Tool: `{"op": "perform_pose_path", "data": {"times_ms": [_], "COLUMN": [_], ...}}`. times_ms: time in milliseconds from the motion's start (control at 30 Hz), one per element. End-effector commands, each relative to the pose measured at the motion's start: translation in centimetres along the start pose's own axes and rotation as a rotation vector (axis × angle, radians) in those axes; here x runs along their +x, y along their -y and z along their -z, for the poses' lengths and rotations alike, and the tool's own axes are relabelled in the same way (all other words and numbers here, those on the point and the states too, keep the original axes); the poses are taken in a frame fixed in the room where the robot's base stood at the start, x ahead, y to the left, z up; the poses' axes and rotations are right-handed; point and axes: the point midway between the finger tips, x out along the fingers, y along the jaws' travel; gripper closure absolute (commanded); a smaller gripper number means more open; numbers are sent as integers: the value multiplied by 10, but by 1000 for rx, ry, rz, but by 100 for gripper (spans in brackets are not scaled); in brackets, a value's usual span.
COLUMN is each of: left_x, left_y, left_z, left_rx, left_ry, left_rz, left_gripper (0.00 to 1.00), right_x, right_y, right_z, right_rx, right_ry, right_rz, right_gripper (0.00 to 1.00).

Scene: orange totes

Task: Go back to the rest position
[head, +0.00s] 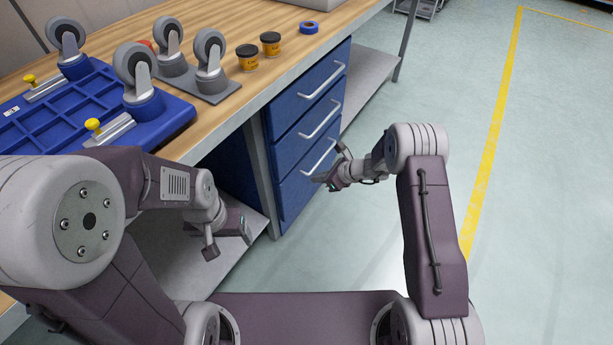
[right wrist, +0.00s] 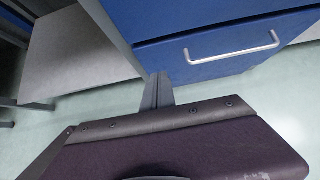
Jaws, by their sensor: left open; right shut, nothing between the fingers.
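My left gripper (head: 228,242) hangs low in the head view, below the front edge of the workbench and above its lower shelf. Its two fingers are apart and nothing shows between them. My right gripper (head: 334,168) is in front of the blue drawers, near the lowest handle, with the arm bent down from the right. In the right wrist view its fingers (right wrist: 158,90) are together and empty, below a drawer handle. I cannot tell whether the right gripper touches the drawer front.
The wooden workbench (head: 290,45) carries a blue tray (head: 165,115), several grey caster wheels, two dark-lidded jars and a blue tape roll (head: 309,27). Blue drawers (head: 305,125) stand under it. A grey lower shelf (head: 165,265) lies below. Open floor (head: 540,180) with a yellow line is at right.

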Motion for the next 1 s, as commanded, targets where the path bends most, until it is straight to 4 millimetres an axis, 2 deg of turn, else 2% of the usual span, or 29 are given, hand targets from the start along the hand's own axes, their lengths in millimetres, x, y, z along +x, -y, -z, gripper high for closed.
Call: {"op": "perform_pose_path", "data": {"times_ms": [33, 133, 500, 567, 633, 667, 700, 767, 800, 867, 933, 1000], "left_x": [-5, -6, -6, -6, -6, -6, -6, -6, -6, -6, -6, -6], "left_y": [0, 0, 0, 0, 0, 0, 0, 0, 0, 0, 0, 0], "left_z": [0, 0, 0, 0, 0, 0, 0, 0, 0, 0, 0, 0], "left_rx": [0, 0, 0, 0, 0, 0, 0, 0, 0, 0, 0, 0], "left_ry": [0, 0, 0, 0, 0, 0, 0, 1, 0, 0, 0, 0], "left_rz": [0, 0, 0, 0, 0, 0, 0, 0, 0, 0, 0, 0], "left_gripper": [26, 26, 26, 26, 26, 26, 26, 26, 26, 26, 26, 26], "right_x": [-9, -17, -18, -22, -33, -41, -57, -86, -105, -132, -163, -192], "right_y": [0, 0, -1, 2, 11, 15, 16, 4, -12, -38, -71, -99], "right_z": [-2, 0, 1, -7, -29, -43, -66, -91, -97, -96, -80, -54], "right_rx": [2, 1, -1, -12, -43, -63, -96, -193, -282, -453, -690, -938], "right_ry": [0, -1, -2, 7, 32, 47, 68, 65, 40, -20, -111, -209], "right_rz": [1, 1, -1, 7, 32, 47, 66, 63, 46, 8, -51, -124], "right_gripper": [100, 100, 100, 100, 100, 100, 100, 100, 100, 100, 100, 100]}}
